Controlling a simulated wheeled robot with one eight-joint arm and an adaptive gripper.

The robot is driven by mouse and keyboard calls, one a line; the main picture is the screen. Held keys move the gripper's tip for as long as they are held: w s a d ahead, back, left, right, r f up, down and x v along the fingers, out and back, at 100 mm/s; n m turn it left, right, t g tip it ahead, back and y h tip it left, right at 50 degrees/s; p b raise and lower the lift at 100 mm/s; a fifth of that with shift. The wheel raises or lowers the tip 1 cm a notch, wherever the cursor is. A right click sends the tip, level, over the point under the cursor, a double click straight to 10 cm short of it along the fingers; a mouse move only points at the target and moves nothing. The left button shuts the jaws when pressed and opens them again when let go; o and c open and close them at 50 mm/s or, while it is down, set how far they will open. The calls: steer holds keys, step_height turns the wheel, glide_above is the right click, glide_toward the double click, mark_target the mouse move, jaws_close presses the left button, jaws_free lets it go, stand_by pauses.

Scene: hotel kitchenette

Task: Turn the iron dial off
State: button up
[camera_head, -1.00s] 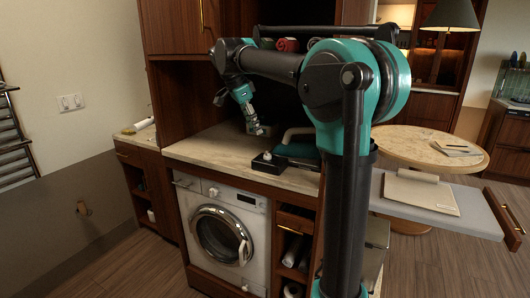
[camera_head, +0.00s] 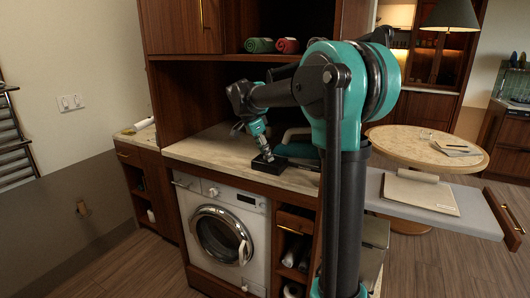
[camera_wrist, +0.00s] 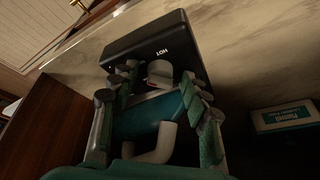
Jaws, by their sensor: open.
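The iron (camera_head: 297,150) sits on the counter, teal with a pale curved handle. Its black base (camera_head: 270,165) is at the left end, near the counter's front edge. In the wrist view the black base (camera_wrist: 150,38) bears the word HOT, and a pale grey round dial (camera_wrist: 160,70) stands out from it. My gripper (camera_head: 267,154) is right at the base, pointing down. In the wrist view my gripper (camera_wrist: 158,82) is open, with its fingers on either side of the dial. I cannot tell whether they touch it. The iron's teal body (camera_wrist: 138,118) shows between the fingers.
Rolled green (camera_head: 259,45) and red (camera_head: 287,45) towels lie on the shelf above. A white and teal box (camera_wrist: 283,118) lies right in the wrist view.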

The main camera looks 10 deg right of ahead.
jaws_close()
